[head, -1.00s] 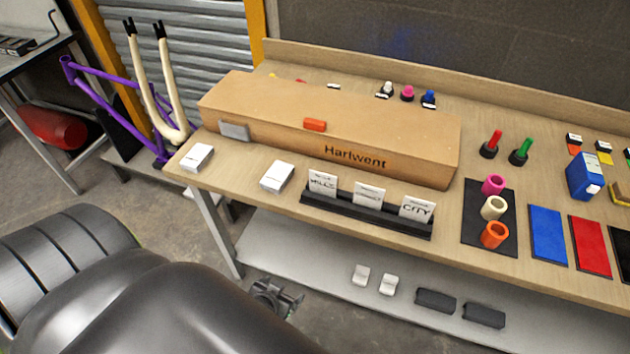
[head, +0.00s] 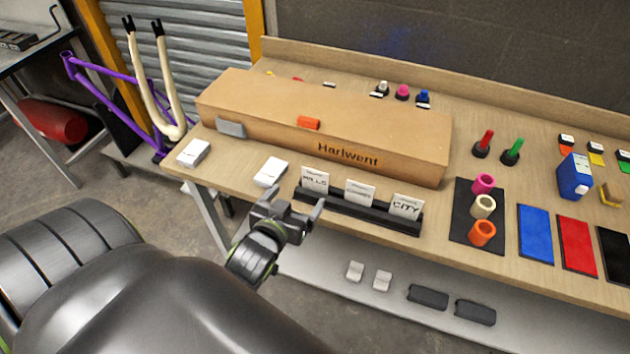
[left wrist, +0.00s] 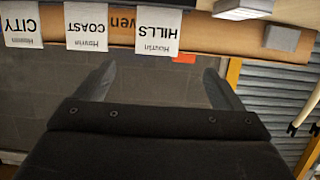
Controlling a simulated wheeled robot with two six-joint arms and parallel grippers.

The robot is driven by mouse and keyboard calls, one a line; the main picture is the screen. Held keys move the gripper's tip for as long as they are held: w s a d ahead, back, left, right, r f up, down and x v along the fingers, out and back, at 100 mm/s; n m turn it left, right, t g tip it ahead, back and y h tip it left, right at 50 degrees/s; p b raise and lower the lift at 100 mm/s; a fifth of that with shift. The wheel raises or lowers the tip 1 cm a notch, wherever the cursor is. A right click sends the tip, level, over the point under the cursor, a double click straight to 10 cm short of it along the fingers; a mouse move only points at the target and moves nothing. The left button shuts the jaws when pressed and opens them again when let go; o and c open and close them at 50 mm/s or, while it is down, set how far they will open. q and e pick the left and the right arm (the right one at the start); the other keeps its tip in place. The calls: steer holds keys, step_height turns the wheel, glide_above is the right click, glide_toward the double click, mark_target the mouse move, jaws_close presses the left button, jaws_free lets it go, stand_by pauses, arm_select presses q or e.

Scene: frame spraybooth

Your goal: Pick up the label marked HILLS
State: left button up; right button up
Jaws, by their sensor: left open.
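The HILLS label (head: 315,180) is a small white card standing upright at the left end of a black rack (head: 346,212) at the bench's front edge. In the left wrist view the HILLS label (left wrist: 158,31) appears upside down, near the top. A middle card (head: 359,193), which reads COAST in the wrist view (left wrist: 87,29), and the CITY card (head: 406,206) stand to its right in the head view. My left gripper (head: 303,205) is open and empty, in front of and below the HILLS card, apart from it. My right gripper is not in view.
A long cardboard box (head: 330,128) marked Harlwent lies behind the rack. White card stacks (head: 270,172) (head: 193,153) sit left of it. A black mat with coloured rings (head: 482,207) lies right. A lower shelf (head: 330,284) holds small blocks.

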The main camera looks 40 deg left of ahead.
mark_target(315, 178)
arm_select(q)
steer(key=p+x, duration=0.1)
steer(key=x, duration=0.7)
steer(key=shift+p+x, duration=0.5)
steer(key=shift+x, duration=0.45)
steer(key=shift+f+p+x, duration=0.15)
steer(key=shift+x, duration=0.8)
steer(key=shift+f+p+x, duration=0.15)
steer(key=shift+x, duration=0.75)
steer(key=shift+d, duration=0.15)
steer(key=shift+c, duration=0.3)
steer(key=c, duration=1)
